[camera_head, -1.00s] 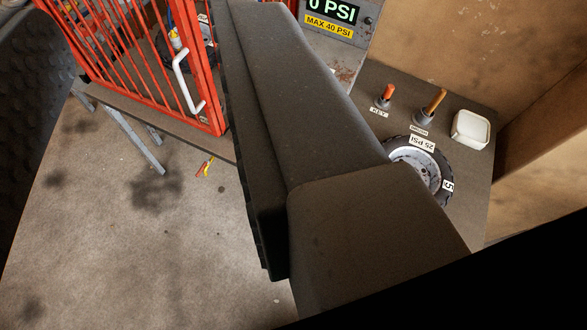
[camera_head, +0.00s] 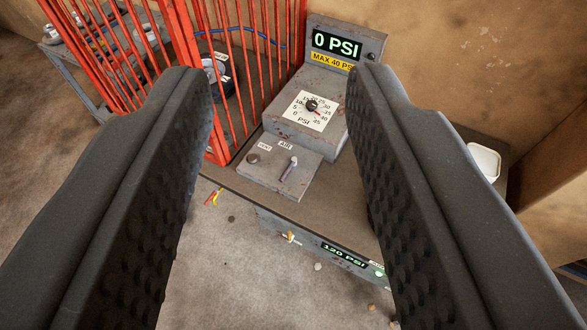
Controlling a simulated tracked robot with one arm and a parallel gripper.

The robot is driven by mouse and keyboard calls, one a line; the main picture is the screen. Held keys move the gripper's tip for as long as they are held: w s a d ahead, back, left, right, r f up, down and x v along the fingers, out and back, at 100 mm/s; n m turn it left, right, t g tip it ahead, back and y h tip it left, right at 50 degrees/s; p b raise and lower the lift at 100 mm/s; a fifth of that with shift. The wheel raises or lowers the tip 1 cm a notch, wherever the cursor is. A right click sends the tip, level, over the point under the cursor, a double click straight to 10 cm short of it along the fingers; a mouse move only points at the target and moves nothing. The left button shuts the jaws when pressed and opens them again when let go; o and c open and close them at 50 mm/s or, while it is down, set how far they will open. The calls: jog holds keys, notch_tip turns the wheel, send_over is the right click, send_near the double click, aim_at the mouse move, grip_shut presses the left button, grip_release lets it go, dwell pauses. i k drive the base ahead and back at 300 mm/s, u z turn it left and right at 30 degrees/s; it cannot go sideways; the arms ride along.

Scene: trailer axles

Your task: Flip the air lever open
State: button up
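The air lever (camera_head: 289,167) is a small grey handle on a low grey metal box (camera_head: 263,181), beside a label reading AIR. A round vent knob (camera_head: 253,158) sits to its left on the same box. My gripper (camera_head: 280,95) is open and empty, its two dark studded fingers wide apart on either side of the picture. The lever shows in the gap between the fingers, below and beyond them, and nothing touches it.
Behind the lever stands a pressure dial (camera_head: 312,107) and a display reading 0 PSI (camera_head: 337,44). A red barred cage (camera_head: 235,75) is at the left and back. A white container (camera_head: 485,161) is at the right. A 120 PSI unit (camera_head: 345,255) hangs below the table's front edge.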

aim_at(294, 163)
jog(key=z, duration=0.05)
jog(key=i, duration=1)
jog(key=u, duration=0.05)
